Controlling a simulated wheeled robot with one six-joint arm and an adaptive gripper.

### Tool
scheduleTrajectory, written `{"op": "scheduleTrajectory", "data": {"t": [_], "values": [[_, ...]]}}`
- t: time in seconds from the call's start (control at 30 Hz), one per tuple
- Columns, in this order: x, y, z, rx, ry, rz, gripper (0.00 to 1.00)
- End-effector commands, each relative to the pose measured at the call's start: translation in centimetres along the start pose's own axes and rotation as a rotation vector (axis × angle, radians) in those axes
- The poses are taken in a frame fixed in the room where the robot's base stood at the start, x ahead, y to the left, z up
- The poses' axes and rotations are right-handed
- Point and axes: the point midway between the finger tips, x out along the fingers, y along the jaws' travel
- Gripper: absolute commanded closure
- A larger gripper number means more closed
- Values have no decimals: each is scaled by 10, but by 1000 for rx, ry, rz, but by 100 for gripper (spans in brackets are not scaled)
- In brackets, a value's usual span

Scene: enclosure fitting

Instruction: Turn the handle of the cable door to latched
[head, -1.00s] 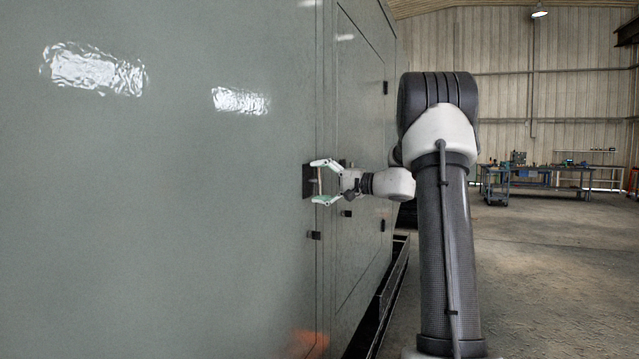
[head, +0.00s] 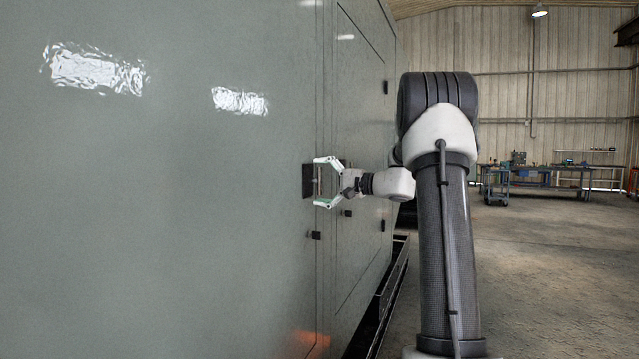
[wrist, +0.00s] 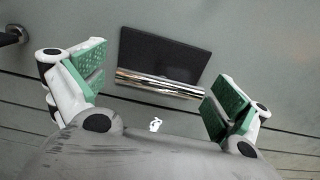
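The handle is a shiny chrome bar (wrist: 160,84) on a black rectangular plate (wrist: 165,52) set on the grey-green cabinet face. The plate also shows in the head view (head: 307,181), where the bar is a thin upright strip beside it. My gripper (head: 318,181) is open in front of the handle, one finger above and one below it in the head view. In the wrist view its green-padded fingers (wrist: 158,86) stand on either side of the bar, with clear gaps. Neither finger appears to touch the bar.
The large cabinet wall (head: 180,230) fills the left side. Small black fittings (head: 315,235) sit along the door seams. A dark rail (head: 385,305) runs along its base. Open floor (head: 560,290) lies to the right, with a workbench (head: 535,172) far back.

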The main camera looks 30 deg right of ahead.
Motion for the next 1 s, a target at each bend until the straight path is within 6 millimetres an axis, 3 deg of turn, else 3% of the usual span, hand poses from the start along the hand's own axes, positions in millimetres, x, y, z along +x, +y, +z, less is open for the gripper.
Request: {"op": "scheduleTrajectory", "data": {"t": [0.37, 0.8, 1.0], "values": [[-10, 0, -1, -3, 2, 0, 0], [-99, 0, -1, -3, 3, 0, 0], [-118, 0, 0, -2, 1, 0, 0]]}}
